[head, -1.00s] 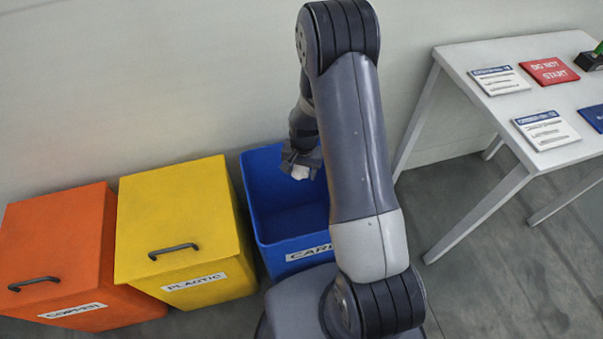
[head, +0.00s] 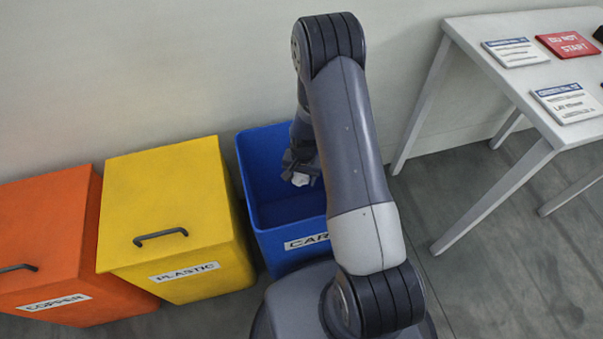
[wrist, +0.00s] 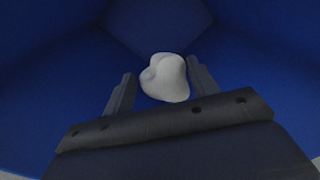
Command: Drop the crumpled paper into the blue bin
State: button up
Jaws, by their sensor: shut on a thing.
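The crumpled paper (head: 300,180) is a small whitish lump. My gripper (head: 302,172) is shut on it, over the open top of the blue bin (head: 262,185). In the wrist view the paper (wrist: 166,78) sits between the two fingertips of my gripper (wrist: 160,85), with the blue bin's inner walls (wrist: 60,75) all around. The bin has no lid, and its label starts with "CAR"; the rest is hidden behind my arm. How deep the paper is inside the bin is hard to tell.
A closed yellow bin (head: 175,205) labelled "PLASTIC" stands left of the blue bin, and a closed orange bin (head: 45,235) labelled "COPPER" beyond it. A white table (head: 480,100) with signs stands at the right. Grey floor (head: 500,270) is clear below it.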

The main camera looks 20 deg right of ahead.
notch_tip(320, 180, down, 21)
jog(key=b, duration=1.2)
jog(key=shift+r, duration=0.15)
jog(key=o, duration=1)
jog(key=shift+r, duration=0.1)
jog(key=r+p, duration=0.1)
jog(key=r, duration=0.4)
jog(key=r+p, duration=0.2)
jog(key=r, duration=0.3)
jog(key=shift+s+d+r+p, duration=0.1)
jog(key=shift+d+r+p, duration=0.1)
jog(key=shift+r+p, duration=0.1)
